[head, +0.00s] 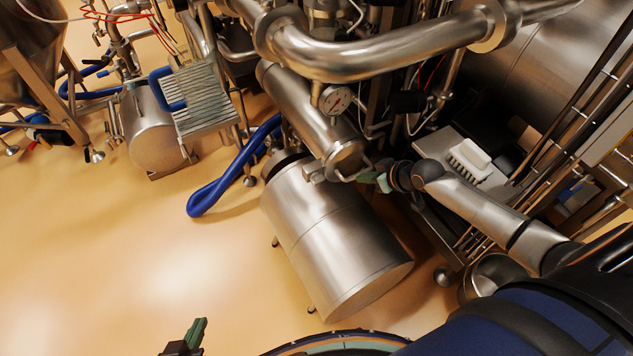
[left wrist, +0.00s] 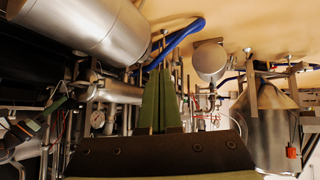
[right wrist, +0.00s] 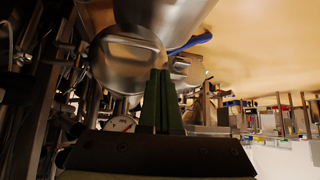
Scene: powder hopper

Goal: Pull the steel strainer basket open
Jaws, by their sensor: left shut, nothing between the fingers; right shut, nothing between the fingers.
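A steel cylinder (head: 310,115), which looks like the strainer, slopes down toward me in the head view. Its round end (head: 345,160) faces me and carries a small bracket. That end fills the upper left of the right wrist view (right wrist: 128,62). My right gripper (head: 368,178) is shut and empty beside that end, just to its right; whether it touches is not clear. Its closed green fingers show in the right wrist view (right wrist: 160,95). My left gripper (head: 198,330) is shut and empty over the floor, far from the cylinder. No separate basket can be made out.
A pressure gauge (head: 335,99) and thick pipe (head: 390,55) sit above. A blue hose (head: 215,190) loops on the left. A grey bench with a white brush (head: 470,158) is at right. Floor at left is open.

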